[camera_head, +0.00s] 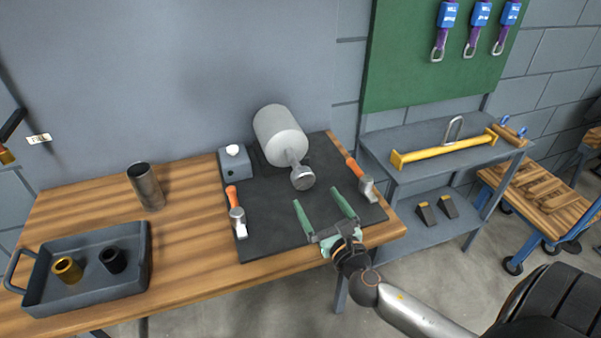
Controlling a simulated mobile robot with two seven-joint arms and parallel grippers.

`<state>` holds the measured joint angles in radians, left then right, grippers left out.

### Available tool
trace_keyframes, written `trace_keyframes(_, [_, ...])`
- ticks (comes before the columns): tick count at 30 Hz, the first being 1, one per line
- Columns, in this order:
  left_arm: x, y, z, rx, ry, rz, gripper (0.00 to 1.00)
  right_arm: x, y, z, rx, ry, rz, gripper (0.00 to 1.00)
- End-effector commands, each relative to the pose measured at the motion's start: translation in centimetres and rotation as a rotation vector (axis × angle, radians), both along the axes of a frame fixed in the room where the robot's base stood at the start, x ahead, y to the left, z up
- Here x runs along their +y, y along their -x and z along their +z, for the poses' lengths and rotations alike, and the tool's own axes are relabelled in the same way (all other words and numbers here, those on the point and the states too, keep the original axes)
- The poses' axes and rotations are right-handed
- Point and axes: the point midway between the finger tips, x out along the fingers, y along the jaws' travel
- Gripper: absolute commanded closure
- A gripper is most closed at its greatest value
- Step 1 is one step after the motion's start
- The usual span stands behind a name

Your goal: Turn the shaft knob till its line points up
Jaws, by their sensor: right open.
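The shaft knob (304,178) is a light grey disc at the near end of a shaft. The shaft comes out of a pale grey cylindrical casing (279,136) lying over the dark mat (270,216). The knob faces toward me; I cannot make out its line at this size. My right gripper (325,206) has green fingers spread apart, with nothing between them. It is over the near right part of the mat, nearer to me than the knob and apart from it. My left gripper is not in view.
A grey box with a white button (234,162) stands at the mat's back left. A metal cup (146,187) and a grey tray (136,277) with two bushings stand further left.

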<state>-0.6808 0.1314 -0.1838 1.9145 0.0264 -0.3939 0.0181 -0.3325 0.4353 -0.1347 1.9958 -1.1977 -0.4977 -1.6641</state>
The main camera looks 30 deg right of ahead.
Motion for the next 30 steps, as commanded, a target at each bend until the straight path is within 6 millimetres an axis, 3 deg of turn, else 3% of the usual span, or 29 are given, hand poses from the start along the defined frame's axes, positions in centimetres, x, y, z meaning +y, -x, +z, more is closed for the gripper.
trace_keyframes(9, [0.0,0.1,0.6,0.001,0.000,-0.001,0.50,-1.2,-5.8,0.2,-0.002,-0.003,-0.001,0.01])
trace_keyframes(15, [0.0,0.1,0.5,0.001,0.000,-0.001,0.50,-1.8,-8.6,0.0,0.000,-0.004,0.000,0.01])
trace_keyframes(21, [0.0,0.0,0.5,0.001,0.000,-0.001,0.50,-2.0,-9.9,0.0,0.001,-0.004,0.001,0.01])
trace_keyframes(30, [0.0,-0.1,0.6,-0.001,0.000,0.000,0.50,-2.1,-10.1,-0.1,0.002,-0.006,0.001,0.01])
